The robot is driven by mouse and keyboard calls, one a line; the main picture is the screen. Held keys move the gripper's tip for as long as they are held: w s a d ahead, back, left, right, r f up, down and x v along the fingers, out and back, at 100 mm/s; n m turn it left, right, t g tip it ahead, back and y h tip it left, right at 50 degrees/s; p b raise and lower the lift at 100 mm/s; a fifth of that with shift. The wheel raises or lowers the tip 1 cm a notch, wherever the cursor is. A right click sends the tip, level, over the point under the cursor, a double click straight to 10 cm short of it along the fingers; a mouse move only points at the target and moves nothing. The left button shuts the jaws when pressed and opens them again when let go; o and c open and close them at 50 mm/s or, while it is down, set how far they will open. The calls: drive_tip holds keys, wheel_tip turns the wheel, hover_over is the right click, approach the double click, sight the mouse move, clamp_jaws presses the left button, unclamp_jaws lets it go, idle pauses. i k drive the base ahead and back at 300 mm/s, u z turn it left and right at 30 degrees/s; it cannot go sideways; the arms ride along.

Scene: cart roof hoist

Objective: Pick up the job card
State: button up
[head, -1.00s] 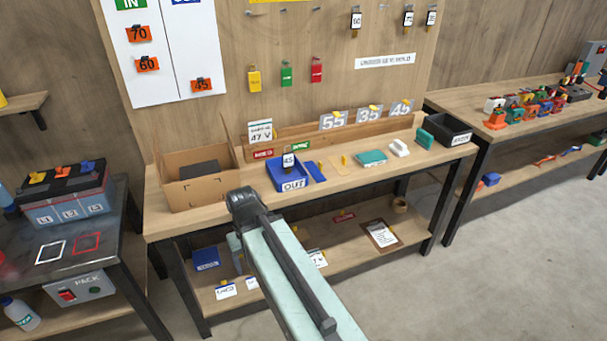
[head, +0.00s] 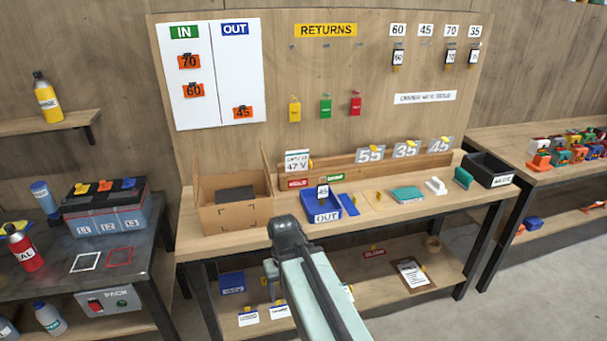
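No card has a readable job card label. A white card (head: 297,160) with "47 V" on it stands at the back of the bench, right of the cardboard box. A clipboard (head: 412,273) with a white sheet lies on the lower shelf at the right. Two small white cards, one on the left (head: 248,316) and one on the right (head: 280,310), are at the lower shelf's front edge. My arm reaches up from the bottom, and its dark end (head: 288,232) shows in front of the bench edge. My gripper's fingers cannot be made out.
The workbench holds an open cardboard box (head: 234,212), a blue OUT tray (head: 323,208) with a tag in it, and a black bin (head: 488,168) at the right end. A battery (head: 105,212) stands on the left table. Open floor lies front right.

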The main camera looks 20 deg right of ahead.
sight(295, 161)
drive_tip(key=u, duration=2.85)
drive_tip(key=k, duration=1.3)
drive_tip(key=z, duration=1.4)
drive_tip(key=i, duration=1)
drive_tip(key=u, duration=0.05)
